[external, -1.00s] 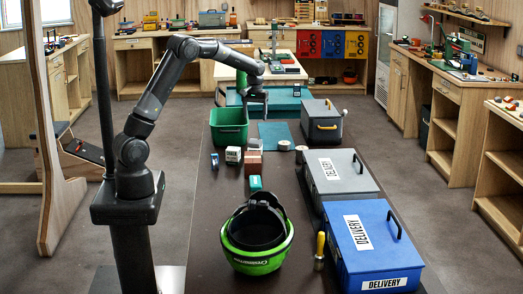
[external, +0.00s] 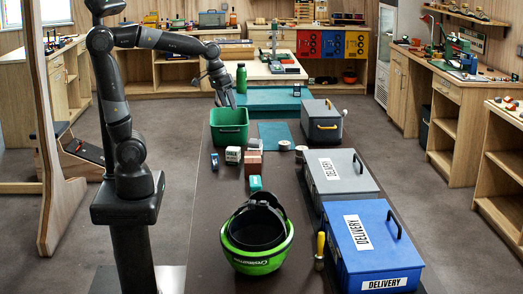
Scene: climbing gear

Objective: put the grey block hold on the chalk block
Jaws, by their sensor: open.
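The chalk block (external: 233,155) is a small white box with dark lettering, standing on the dark table left of a reddish-brown block (external: 253,162). I cannot make out a grey block hold in the external view; the inside of the green bin (external: 229,135) is mostly hidden by its front wall. My gripper (external: 231,103) is open and points down at the back rim of the green bin, beyond the chalk block. I see nothing between its fingers, though they are small here.
A small blue item (external: 214,162) and a teal box (external: 255,184) lie near the chalk block. A green helmet (external: 257,238) stands at the front. A grey toolbox (external: 322,124), a grey delivery box (external: 345,181) and a blue delivery box (external: 375,258) line the right side.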

